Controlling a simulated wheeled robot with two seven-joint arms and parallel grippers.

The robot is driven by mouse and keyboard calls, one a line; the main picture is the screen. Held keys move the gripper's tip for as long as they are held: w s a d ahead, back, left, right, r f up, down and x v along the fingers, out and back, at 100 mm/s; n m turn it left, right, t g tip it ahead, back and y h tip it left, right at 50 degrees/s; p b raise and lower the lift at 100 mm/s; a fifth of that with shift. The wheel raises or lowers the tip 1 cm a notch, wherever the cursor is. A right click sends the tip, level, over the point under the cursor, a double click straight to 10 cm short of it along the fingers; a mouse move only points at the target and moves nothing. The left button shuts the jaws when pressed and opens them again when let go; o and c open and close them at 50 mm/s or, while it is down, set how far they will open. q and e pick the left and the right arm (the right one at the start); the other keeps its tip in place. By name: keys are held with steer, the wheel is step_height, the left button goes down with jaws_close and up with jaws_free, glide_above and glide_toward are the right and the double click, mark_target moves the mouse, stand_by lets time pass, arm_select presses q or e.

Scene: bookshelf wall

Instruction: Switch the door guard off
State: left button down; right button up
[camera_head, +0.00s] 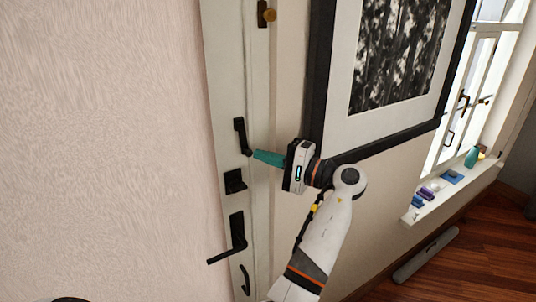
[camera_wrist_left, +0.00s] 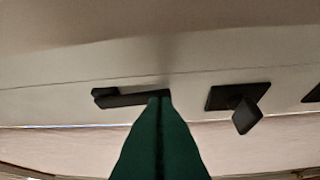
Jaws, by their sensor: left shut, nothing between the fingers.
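The black door guard (camera_head: 240,133) is mounted on the pale door frame, with its bar running upright along it. In the left wrist view the guard (camera_wrist_left: 118,97) lies across the middle, its right end partly hidden behind my fingertips. My left gripper (camera_head: 256,155) has teal fingers that are shut and empty. Its tips are at the lower end of the guard, very close to it; I cannot tell whether they touch. The tips also show in the left wrist view (camera_wrist_left: 160,98). My right gripper is not in view.
Below the guard are a black square latch (camera_head: 234,181), a black lever handle (camera_head: 235,240) and a small black pull (camera_head: 245,280). A large framed picture (camera_head: 400,130) hangs close to my left gripper. A window sill (camera_head: 455,187) with small objects is at the right.

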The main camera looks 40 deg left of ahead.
arm_select(q)
steer(key=shift+s+a+m+y, duration=0.2)
steer(key=shift+s+m+y, duration=0.1)
steer(key=shift+s+m, duration=0.15)
steer(key=shift+f, duration=0.1)
steer(key=w+d+b, duration=0.1)
steer(key=d+b, duration=0.2)
steer(key=d, duration=0.4)
steer(key=shift+w+d+f, duration=0.15)
steer(key=shift+d+f, duration=0.05)
steer(key=shift+f, duration=0.2)
